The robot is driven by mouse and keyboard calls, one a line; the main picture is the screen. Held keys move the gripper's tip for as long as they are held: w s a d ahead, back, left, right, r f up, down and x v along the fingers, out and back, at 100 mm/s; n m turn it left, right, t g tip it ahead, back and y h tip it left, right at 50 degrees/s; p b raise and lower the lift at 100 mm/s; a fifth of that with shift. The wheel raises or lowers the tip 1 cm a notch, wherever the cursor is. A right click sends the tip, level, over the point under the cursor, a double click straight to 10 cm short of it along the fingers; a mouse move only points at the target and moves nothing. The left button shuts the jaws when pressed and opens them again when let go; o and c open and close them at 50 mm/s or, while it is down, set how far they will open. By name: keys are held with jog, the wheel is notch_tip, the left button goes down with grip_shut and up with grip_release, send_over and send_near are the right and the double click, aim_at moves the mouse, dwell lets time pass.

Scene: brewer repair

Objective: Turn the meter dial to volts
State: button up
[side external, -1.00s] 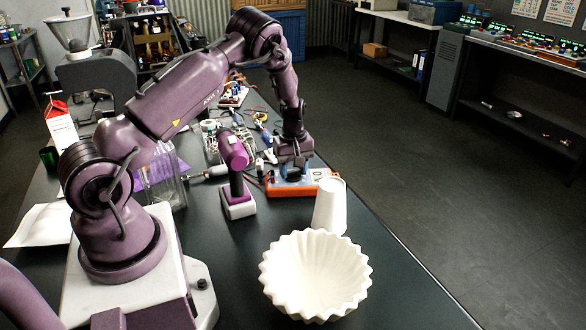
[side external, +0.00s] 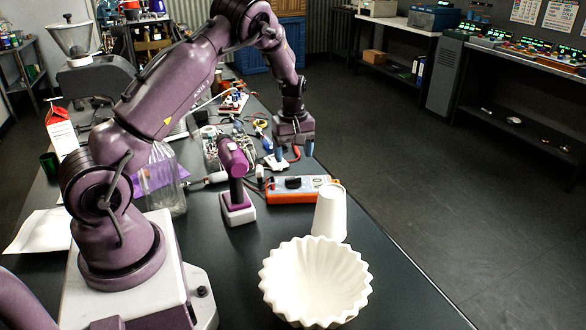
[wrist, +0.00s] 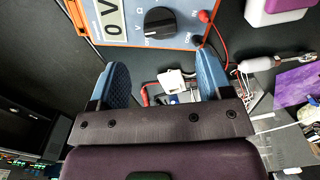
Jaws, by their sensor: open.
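The orange-edged blue meter (side external: 312,184) lies flat on the dark bench, left of and behind the white cup. In the wrist view the meter (wrist: 185,12) is at the top, and its display (wrist: 112,18) reads "0 V". The dial also shows in the side view (side external: 293,182). My gripper (side external: 295,152) is open and empty, raised above and behind the meter. In the wrist view its blue fingertips (wrist: 163,75) stand wide apart, clear of the dial.
A purple drill (side external: 235,170) stands left of the meter. The white cup (side external: 329,213) and a fluted white bowl (side external: 315,280) are in front. A red lead (wrist: 217,32) plugs into the meter. Cables and small parts clutter the bench behind; the bench's right edge is close.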

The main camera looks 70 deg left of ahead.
notch_tip(320, 180, up, 6)
jog(key=shift+f, duration=0.15)
dwell(0.3)
